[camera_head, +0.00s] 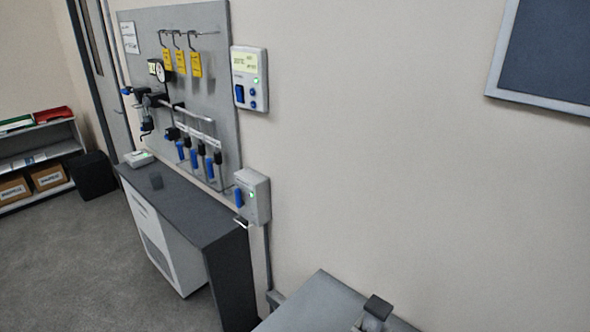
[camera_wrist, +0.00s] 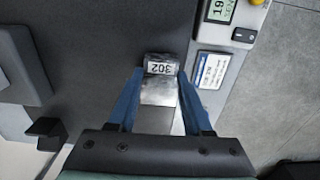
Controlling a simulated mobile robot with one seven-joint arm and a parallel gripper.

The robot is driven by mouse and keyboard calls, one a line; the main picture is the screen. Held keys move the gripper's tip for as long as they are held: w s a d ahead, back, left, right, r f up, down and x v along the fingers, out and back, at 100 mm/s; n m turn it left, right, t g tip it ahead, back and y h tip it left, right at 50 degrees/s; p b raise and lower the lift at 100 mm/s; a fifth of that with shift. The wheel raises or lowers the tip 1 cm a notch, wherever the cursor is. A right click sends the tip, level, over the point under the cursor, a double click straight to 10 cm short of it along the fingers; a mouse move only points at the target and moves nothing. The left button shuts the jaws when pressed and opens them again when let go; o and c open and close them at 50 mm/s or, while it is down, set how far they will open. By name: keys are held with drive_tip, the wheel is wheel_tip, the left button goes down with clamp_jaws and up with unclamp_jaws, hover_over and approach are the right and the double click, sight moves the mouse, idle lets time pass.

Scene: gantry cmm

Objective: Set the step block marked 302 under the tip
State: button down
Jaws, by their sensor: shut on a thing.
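The step block marked 302 (camera_wrist: 160,88) is a small metal block with a white number label, upside down in the wrist view. My gripper (camera_wrist: 161,76) has two blue fingers, one on each side of the block, and is shut on it. Whether the block touches the dark grey surface beyond it, I cannot tell. I cannot make out the tip in either view. I cannot identify my gripper or the block in the head view.
In the wrist view, a device with a display (camera_wrist: 220,10) and a labelled plate (camera_wrist: 212,70) lie right of the block. A dark bracket (camera_wrist: 45,130) is at lower left. The head view shows a dark-topped cabinet (camera_head: 190,205), a tool panel (camera_head: 215,75) and a wall box (camera_head: 257,190).

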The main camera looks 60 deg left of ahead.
drive_tip(key=shift+f, duration=0.35)
idle(0.3)
unclamp_jaws()
idle(0.5)
wheel_tip(320, 180, up, 7)
drive_tip(key=p, duration=0.7)
drive_tip(key=shift+p, duration=0.3)
idle(0.6)
